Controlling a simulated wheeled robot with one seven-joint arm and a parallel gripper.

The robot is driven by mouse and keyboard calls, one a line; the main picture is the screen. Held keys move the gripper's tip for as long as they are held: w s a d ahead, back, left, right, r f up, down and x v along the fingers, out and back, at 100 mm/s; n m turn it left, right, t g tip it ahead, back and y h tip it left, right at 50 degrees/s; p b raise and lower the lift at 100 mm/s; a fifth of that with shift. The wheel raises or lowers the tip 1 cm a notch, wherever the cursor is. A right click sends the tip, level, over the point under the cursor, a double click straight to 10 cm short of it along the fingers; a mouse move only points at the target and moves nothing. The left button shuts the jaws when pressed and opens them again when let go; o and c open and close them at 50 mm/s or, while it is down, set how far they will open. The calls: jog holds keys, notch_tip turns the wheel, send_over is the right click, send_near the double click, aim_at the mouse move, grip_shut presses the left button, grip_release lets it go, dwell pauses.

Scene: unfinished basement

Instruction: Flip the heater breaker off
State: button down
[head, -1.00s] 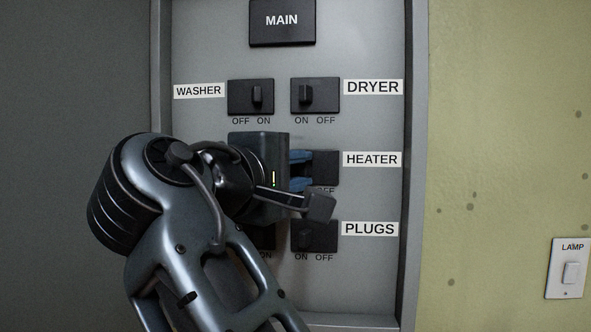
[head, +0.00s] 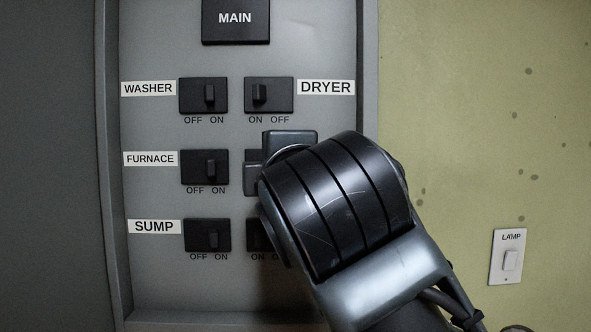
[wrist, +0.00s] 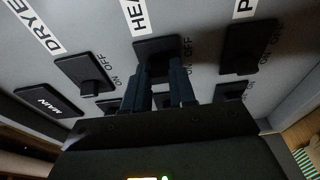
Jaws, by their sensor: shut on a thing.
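The heater breaker (wrist: 153,45) is a black plate under a partly cropped white label in the wrist view. ON and OFF are printed beside it. My gripper (wrist: 164,74) has its two dark fingers at this breaker, shut on its switch. The switch lies between the fingers and is mostly hidden, so I cannot tell its position. In the head view my gripper's body (head: 290,141) shows in part, and my arm covers the heater label and most of that breaker.
The dryer breaker (head: 268,95) is above and the furnace breaker (head: 205,167) to the left. The washer (head: 203,96) and sump (head: 207,235) breakers are in the left column. The plugs breaker (wrist: 249,45) neighbours the heater. A lamp switch (head: 509,258) is on the green wall.

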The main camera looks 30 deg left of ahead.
jog(key=shift+w+d+n+g+y, duration=0.2)
jog(key=shift+w+n+g+y, duration=0.05)
jog(key=shift+n+g+y, duration=0.4)
jog(key=shift+f, duration=0.1)
jog(key=c, duration=0.9)
grip_release()
jog(key=shift+d, duration=0.15)
jog(key=b+v, duration=0.2)
jog(key=v, duration=0.5)
jog(key=shift+s+d, duration=0.2)
jog(key=shift+s, duration=0.05)
